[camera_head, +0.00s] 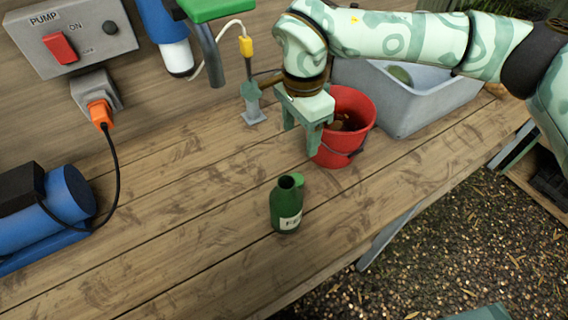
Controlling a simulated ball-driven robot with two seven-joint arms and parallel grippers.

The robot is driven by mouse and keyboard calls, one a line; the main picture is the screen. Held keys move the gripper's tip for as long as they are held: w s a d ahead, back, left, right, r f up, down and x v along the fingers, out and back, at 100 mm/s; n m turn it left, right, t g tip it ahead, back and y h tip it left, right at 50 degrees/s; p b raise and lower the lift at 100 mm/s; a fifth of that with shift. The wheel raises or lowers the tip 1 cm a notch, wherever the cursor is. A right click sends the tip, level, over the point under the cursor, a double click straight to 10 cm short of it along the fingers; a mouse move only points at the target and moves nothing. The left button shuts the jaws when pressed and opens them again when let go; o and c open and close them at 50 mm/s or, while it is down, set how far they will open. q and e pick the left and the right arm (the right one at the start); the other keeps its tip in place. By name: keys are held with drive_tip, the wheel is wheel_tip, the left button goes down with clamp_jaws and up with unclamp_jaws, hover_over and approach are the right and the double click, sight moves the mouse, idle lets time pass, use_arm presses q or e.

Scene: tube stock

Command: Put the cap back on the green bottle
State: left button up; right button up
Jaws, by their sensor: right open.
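The green bottle (286,208) stands upright on the wooden bench, with a pale label on its front. Its dark mouth is open and uncovered. A lighter green piece (299,179), which looks like the cap, shows just behind and right of the neck, partly hidden by it. I cannot tell whether it touches the bottle. My right gripper (303,136) is open, fingers pointing down, beyond the bottle and in front of the red bucket's left side. I see nothing between its fingers. My left gripper is not in view.
A red bucket (350,153) with brown contents stands beside my right gripper, near a grey tub (421,111). A pump switch box (72,33), an orange plug (101,113) with black cable and a blue pump (68,190) are on the left. Bench around the bottle is clear.

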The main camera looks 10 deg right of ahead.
use_arm(q)
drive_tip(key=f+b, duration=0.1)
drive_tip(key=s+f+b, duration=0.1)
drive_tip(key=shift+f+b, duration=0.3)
drive_tip(key=shift+b, duration=0.1)
use_arm(e)
hover_over(296, 179)
drive_tip(key=f, duration=1.1)
drive_tip(key=shift+s+a, duration=0.1)
drive_tip(key=shift+s, duration=0.25)
drive_tip(key=f, duration=0.1)
drive_tip(key=f+b, duration=0.1)
drive_tip(key=f, duration=0.1)
drive_tip(key=f+b, duration=0.1)
drive_tip(key=f, duration=0.1)
drive_tip(key=shift+w+f, duration=0.15)
drive_tip(key=shift+w, duration=0.25)
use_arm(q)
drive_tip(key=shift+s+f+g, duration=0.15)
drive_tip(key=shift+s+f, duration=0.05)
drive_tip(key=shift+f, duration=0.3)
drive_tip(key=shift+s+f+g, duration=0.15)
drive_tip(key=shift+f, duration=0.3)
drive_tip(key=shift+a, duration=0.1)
use_arm(e)
drive_tip(key=shift+c, duration=0.3)
drive_tip(key=c, duration=1)
